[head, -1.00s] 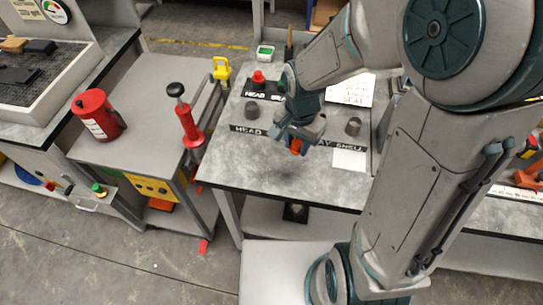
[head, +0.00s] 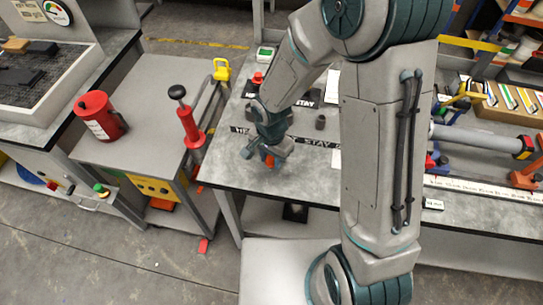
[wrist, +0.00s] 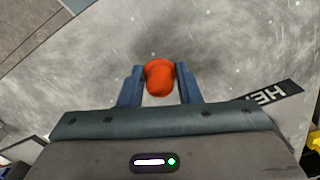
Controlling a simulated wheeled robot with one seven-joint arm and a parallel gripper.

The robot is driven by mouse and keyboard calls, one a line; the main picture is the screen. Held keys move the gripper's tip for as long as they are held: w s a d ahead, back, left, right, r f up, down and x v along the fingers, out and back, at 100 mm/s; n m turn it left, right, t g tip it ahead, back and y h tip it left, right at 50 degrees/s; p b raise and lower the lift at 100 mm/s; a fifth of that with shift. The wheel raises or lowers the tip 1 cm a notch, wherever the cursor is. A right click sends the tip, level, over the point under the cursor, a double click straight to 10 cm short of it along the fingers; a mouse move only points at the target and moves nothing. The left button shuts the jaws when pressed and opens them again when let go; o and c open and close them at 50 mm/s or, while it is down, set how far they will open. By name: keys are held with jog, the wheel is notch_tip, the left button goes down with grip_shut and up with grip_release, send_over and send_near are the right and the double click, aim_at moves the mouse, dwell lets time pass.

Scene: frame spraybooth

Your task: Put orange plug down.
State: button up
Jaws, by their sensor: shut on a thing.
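The orange plug (wrist: 160,78) sits between the two fingers of my gripper (wrist: 160,88) in the wrist view. My gripper is shut on it. In the head view the plug (head: 269,160) shows as a small orange spot at the fingertips of my gripper (head: 264,156), over the front left part of the grey worktable (head: 222,172). The table surface fills the wrist view beyond the plug, with a dark shadow near it. I cannot tell whether the plug touches the table.
A black label strip (head: 313,142) runs across the table behind my gripper. A dark grey plug (head: 320,122) and a red plug (head: 257,78) stand farther back. A grey cart (head: 150,75) with a red pump (head: 190,125) stands left. The table's front left is bare.

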jog(key=shift+f, duration=0.2)
jog(key=o, duration=1.1)
notch_tip(320, 180, up, 12)
jog(key=r, duration=0.1)
jog(key=shift+s+d+r+n+t+b, duration=0.1)
jog(key=shift+s+d+r+n+t, duration=0.75)
jog(key=shift+s+d+r, duration=1.3)
jog(key=shift+s+d+r+n+t+b, duration=0.1)
jog(key=shift+s+d+r+n+t, duration=0.25)
jog(key=shift+s+d+r+n, duration=1.85)
jog(key=shift+s+d+r+n+t+b, duration=0.2)
jog(key=shift+s+d+r+t, duration=0.5)
jog(key=shift+d, duration=2.75)
